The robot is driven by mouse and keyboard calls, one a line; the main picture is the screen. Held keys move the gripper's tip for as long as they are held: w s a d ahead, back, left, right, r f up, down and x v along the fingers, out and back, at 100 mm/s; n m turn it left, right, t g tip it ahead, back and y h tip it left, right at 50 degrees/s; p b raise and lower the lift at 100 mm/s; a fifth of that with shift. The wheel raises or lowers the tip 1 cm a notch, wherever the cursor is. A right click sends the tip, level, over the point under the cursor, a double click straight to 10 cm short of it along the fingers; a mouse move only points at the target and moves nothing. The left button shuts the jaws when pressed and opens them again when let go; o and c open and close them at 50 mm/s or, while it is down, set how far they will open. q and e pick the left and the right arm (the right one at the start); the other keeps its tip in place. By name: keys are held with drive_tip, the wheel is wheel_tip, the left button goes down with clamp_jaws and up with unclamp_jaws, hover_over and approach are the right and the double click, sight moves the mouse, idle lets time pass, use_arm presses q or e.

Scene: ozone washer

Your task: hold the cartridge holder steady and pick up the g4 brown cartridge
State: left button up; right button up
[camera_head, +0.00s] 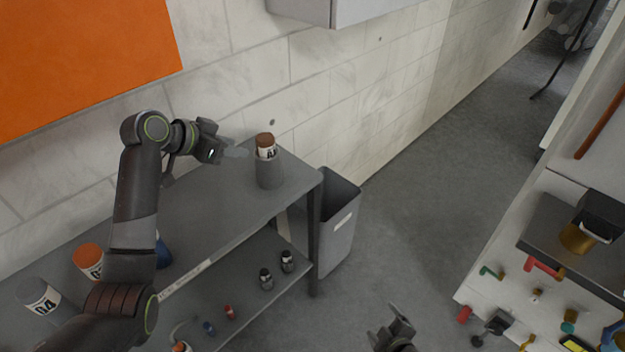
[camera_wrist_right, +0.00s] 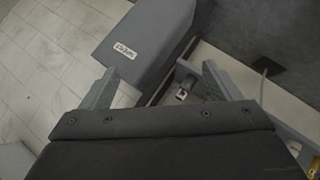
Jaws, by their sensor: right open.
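The brown-capped cartridge (camera_head: 266,141) with a white label stands upright in a grey cartridge holder (camera_head: 269,176) at the far right end of the shelf top. My left gripper (camera_head: 238,151) is beside the cartridge and holder on their left, with its grey fingers pointing towards them. Its finger gap is too small to make out, and I cannot tell whether it touches the holder. My right gripper (camera_head: 398,322) is low in front, off the shelf to the right, well away from the cartridge. In the right wrist view its two fingers (camera_wrist_right: 158,88) are apart with nothing between them.
The grey shelf (camera_head: 215,215) carries an orange-capped cartridge (camera_head: 89,260) and a grey one (camera_head: 40,298) at left. Several small bottles stand on its lower level. A grey bin (camera_head: 341,225) adjoins its right end. A workbench (camera_head: 570,255) stands right; the floor between is clear.

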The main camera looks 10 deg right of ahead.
drive_tip(key=w+a+r+n+t+y, duration=0.3)
drive_tip(key=w+a+r+n, duration=0.35)
drive_tip(key=w+r, duration=0.4)
drive_tip(key=n+g+y, duration=0.3)
drive_tip(key=n+y, duration=0.2)
drive_tip(key=n, duration=2.2)
approach(275, 170)
drive_tip(key=shift+m+h, duration=0.25)
drive_tip(key=shift+h, duration=0.05)
drive_tip(key=x, duration=1.3)
drive_tip(key=shift+w+a, duration=0.1)
drive_tip(key=shift+w, duration=0.15)
drive_tip(key=shift+c, duration=0.2)
drive_tip(key=shift+f, duration=0.1)
drive_tip(key=c, duration=1.1)
